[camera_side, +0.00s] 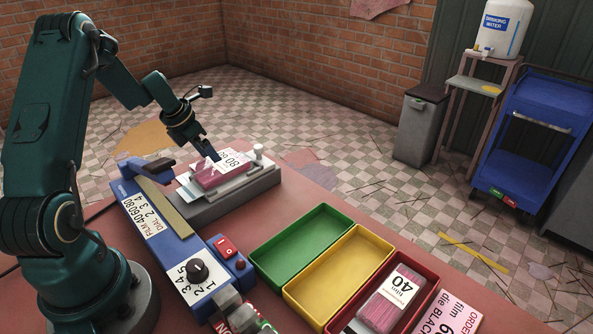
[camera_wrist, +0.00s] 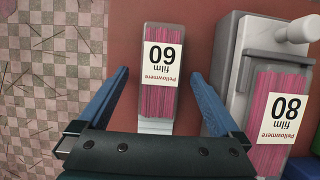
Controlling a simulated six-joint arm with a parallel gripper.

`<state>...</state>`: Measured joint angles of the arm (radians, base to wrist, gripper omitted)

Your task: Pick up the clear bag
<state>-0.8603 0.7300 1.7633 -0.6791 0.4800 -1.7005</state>
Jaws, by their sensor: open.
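A clear bag (camera_wrist: 160,98) of pink sticks, labelled 60, lies between the fingers of my gripper (camera_wrist: 160,74) in the wrist view. The two blue fingers are open, one on each side, with a gap to the bag on both sides. I cannot tell the fingers' height above it. A second bag (camera_wrist: 283,103), labelled 80, lies on a grey fixture to the right; it also shows in the side view (camera_side: 215,172). My gripper (camera_side: 212,156) hangs close behind it there. The 60 bag cannot be made out in the side view.
A blue machine (camera_side: 150,220) with a dial stands left of the grey fixture (camera_side: 240,193). Green (camera_side: 262,262), yellow (camera_side: 318,292) and red (camera_side: 432,280) trays stand in front. The red tray holds a bag labelled 40 (camera_side: 385,305). An order card (camera_side: 450,316) lies beside it.

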